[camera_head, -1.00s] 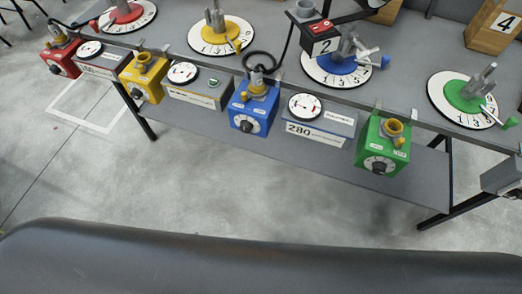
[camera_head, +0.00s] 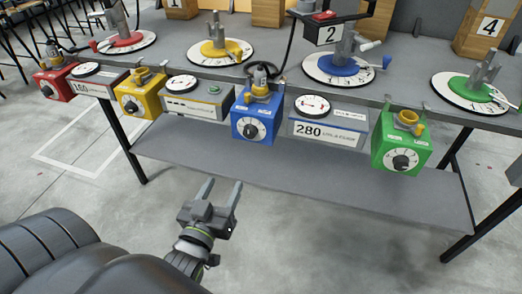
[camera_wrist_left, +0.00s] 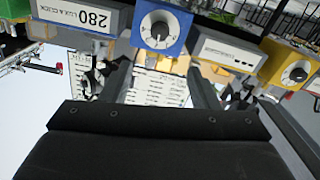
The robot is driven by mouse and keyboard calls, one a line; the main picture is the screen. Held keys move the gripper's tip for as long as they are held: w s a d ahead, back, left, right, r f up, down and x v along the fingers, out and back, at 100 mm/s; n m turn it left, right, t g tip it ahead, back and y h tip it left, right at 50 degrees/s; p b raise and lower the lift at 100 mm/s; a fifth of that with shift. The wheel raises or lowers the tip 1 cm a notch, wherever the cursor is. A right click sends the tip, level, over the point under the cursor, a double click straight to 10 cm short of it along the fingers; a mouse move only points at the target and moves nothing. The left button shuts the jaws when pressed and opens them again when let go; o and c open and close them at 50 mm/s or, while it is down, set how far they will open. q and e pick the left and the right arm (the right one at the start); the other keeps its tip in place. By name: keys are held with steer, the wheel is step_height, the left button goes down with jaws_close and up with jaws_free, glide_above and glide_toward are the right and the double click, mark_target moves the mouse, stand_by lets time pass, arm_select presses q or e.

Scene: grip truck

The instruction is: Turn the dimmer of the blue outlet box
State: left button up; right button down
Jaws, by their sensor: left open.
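The blue outlet box (camera_head: 257,117) hangs at the front edge of the bench, in the middle of the head view. Its black dimmer knob (camera_head: 252,131) sits on a white dial on its front face. A dark plug with a black cable sits in its top. The box also shows upside down at the top of the left wrist view (camera_wrist_left: 160,28), with the knob (camera_wrist_left: 160,31) facing the camera. My left gripper (camera_head: 222,190) is open and empty, below and to the left of the blue box, pointing up toward the bench and apart from the box. My right gripper is not in view.
Red (camera_head: 54,82), yellow (camera_head: 139,97) and green (camera_head: 402,144) outlet boxes hang along the same edge. A lower shelf (camera_head: 300,168) lies underneath. The floor in front is clear.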

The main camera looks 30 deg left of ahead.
arm_select(q)
steer(key=b, duration=0.1)
glide_toward(249, 135)
steer(key=x, duration=0.8)
steer(key=shift+s, duration=0.1)
steer(key=shift+w+a+b, duration=0.15)
steer(key=shift+w+b, duration=0.15)
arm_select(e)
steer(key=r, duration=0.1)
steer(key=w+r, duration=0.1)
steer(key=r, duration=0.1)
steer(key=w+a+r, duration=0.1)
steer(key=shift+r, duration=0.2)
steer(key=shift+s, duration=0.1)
arm_select(q)
steer(key=c, duration=1)
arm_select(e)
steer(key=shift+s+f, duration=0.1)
